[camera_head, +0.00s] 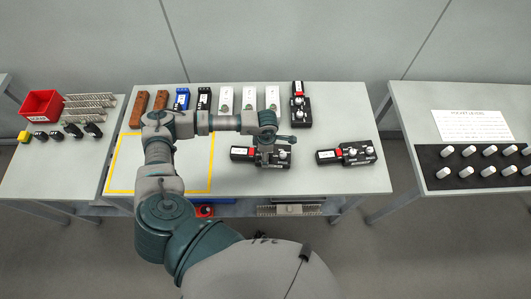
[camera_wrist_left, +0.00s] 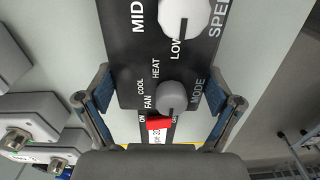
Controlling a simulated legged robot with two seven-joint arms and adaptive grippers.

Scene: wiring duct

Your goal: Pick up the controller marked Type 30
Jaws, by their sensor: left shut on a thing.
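A black controller (camera_head: 279,159) with white knobs and a red switch lies at the middle of the central table, under my left gripper (camera_head: 268,143). In the left wrist view the controller (camera_wrist_left: 150,70) sits between the two fingers of the left gripper (camera_wrist_left: 160,93), which is shut on its sides. Its knobs, lettering and red switch show; a small white label ending in "30" is partly cut off by the gripper body. Two similar controllers are near: one (camera_head: 347,154) to the right, one (camera_head: 300,105) behind. Their labels are too small to read. My right gripper is not in view.
Brown, blue, black and white modules (camera_head: 225,101) stand in a row along the back. A yellow-outlined area (camera_head: 195,160) on the table's left is bare, partly behind my arm. Side tables hold a red bin (camera_head: 41,105) and a black panel of white knobs (camera_head: 475,169).

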